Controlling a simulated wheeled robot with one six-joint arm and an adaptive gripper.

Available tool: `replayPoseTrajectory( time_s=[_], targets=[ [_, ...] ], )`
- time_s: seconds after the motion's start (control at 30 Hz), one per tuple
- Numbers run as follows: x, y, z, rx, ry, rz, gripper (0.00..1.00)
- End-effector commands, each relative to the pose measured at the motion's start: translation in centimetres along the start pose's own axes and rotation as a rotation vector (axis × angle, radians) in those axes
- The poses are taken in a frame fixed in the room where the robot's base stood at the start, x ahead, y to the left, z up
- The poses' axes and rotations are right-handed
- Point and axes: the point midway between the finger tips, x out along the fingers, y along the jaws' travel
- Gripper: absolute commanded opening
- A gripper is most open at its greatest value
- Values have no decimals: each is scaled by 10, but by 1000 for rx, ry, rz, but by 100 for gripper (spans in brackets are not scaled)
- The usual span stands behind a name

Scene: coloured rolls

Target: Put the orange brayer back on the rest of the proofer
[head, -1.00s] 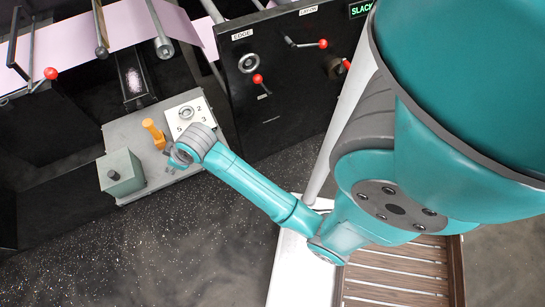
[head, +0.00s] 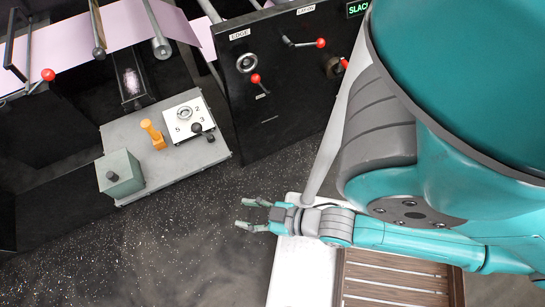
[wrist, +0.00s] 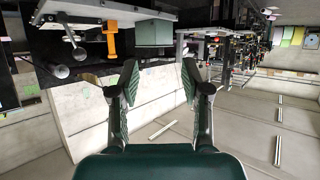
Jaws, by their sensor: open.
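An orange piece with a rounded upright handle and a blocky foot (head: 153,134), which I take for the orange brayer, stands on the grey ledge (head: 168,166). It also shows in the wrist view (wrist: 111,38), at the top left. I cannot tell which part of the ledge is the proofer's rest. My gripper (head: 241,214) is open and empty, to the right of and below the ledge in the head view, clear of it. In the wrist view my two fingers (wrist: 158,75) are spread with nothing between them.
A grey-green box with a dark knob (head: 120,175) stands left of the orange piece. A white dial plate (head: 187,113) and a black-knobbed lever (head: 197,129) are to its right. A black panel with red-knobbed levers (head: 283,72) rises behind. Dark speckled floor (head: 190,245) is clear.

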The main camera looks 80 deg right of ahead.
Motion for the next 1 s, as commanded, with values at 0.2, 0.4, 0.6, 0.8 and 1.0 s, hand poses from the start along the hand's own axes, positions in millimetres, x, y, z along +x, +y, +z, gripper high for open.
replayPoseTrajectory(
  time_s=[0.2,0.4,0.6,0.8,1.0],
  targets=[
    [-63,-6,-24,1,94,-40,47],
    [-85,-7,-38,3,139,-57,53],
    [-87,-7,-40,4,145,-59,53],
    [-70,-6,-32,2,124,-42,53],
    [-15,0,-8,0,36,2,53]
  ],
)
